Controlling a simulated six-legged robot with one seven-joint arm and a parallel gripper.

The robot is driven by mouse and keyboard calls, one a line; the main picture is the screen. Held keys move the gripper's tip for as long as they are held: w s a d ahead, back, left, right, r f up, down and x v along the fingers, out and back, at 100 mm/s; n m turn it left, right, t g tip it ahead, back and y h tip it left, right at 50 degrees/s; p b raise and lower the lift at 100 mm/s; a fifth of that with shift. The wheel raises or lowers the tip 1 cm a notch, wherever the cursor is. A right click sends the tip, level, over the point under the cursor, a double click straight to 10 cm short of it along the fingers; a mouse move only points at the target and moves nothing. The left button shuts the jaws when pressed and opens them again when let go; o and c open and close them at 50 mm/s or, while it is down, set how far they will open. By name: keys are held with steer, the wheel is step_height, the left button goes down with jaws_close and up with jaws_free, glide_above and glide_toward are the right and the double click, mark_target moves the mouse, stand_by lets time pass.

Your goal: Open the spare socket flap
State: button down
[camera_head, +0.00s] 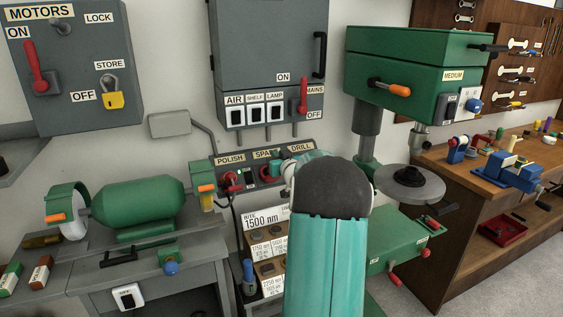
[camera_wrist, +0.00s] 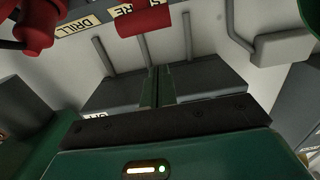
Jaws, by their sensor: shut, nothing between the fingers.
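The spare socket (camera_head: 268,173) is a red fitting on the grey socket panel, under a label partly hidden by my gripper. In the wrist view, which is upside down, a red flap-like piece (camera_wrist: 146,22) covers part of the spare label. I cannot tell how far open it stands. My gripper (camera_head: 280,167) is at the panel just right of the spare socket, its tip partly hidden by my arm. In the wrist view its fingers (camera_wrist: 156,76) are together and empty, apart from the red piece in the picture.
A red plug (camera_head: 231,179) sits in the polish socket at left. Another red fitting (camera_wrist: 35,25) shows by the drill label in the wrist view. A grey switch cabinet (camera_head: 268,75) hangs above, a green bench grinder (camera_head: 138,203) stands left, and a green drill press (camera_head: 415,70) stands right.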

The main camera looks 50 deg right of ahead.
steer(key=f, duration=0.2)
steer(key=s+f, duration=0.1)
steer(key=shift+a+f, duration=0.3)
steer(key=shift+f, duration=0.1)
steer(key=shift+s+a+f, duration=0.35)
steer(key=shift+s+f, duration=0.2)
steer(key=shift+f, duration=0.1)
steer(key=shift+s+a+f, duration=0.3)
steer(key=shift+s+f, duration=0.2)
steer(key=shift+f, duration=0.1)
